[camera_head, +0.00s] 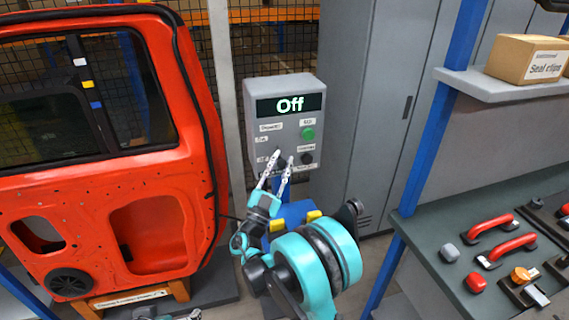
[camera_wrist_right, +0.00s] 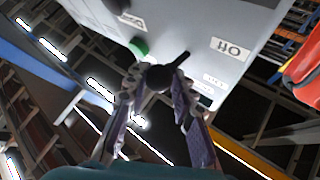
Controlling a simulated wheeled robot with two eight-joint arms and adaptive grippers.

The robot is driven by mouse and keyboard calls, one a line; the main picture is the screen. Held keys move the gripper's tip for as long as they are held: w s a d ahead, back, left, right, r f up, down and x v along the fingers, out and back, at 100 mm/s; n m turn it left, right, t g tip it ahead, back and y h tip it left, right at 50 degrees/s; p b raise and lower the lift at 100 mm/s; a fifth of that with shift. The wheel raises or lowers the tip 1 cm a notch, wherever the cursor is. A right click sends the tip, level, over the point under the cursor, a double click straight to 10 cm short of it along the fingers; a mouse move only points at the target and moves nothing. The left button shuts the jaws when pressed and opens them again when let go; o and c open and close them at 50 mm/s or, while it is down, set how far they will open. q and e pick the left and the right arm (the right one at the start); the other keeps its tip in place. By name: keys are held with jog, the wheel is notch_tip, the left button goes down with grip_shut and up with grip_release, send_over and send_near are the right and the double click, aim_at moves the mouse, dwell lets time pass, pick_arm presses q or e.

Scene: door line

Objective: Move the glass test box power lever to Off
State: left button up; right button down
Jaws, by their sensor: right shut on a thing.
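The grey test box (camera_head: 285,120) stands behind my right gripper in the head view, and its display (camera_head: 291,105) reads "Off". In the right wrist view, the black power lever (camera_wrist_right: 160,77) sits low on the box face, with its handle slanting up toward the "Off" label (camera_wrist_right: 232,48), which appears upside down. My right gripper (camera_head: 282,158) reaches the lower part of the box face. Its fingers (camera_wrist_right: 157,85) are shut on the lever, one on each side.
A green button (camera_head: 308,133) and a dark knob (camera_head: 307,157) are right of the lever. A red door (camera_head: 160,185) stands left. A workbench (camera_head: 425,235) with red handles is right, beside a blue post (camera_head: 428,150). A grey cabinet (camera_head: 385,80) stands behind.

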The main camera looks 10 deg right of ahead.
jog(key=shift+w+f+m+h, duration=0.15)
jog(key=shift+f+m+h, duration=0.15)
jog(key=shift+m+h, duration=0.4)
jog(key=shift+m, duration=0.3)
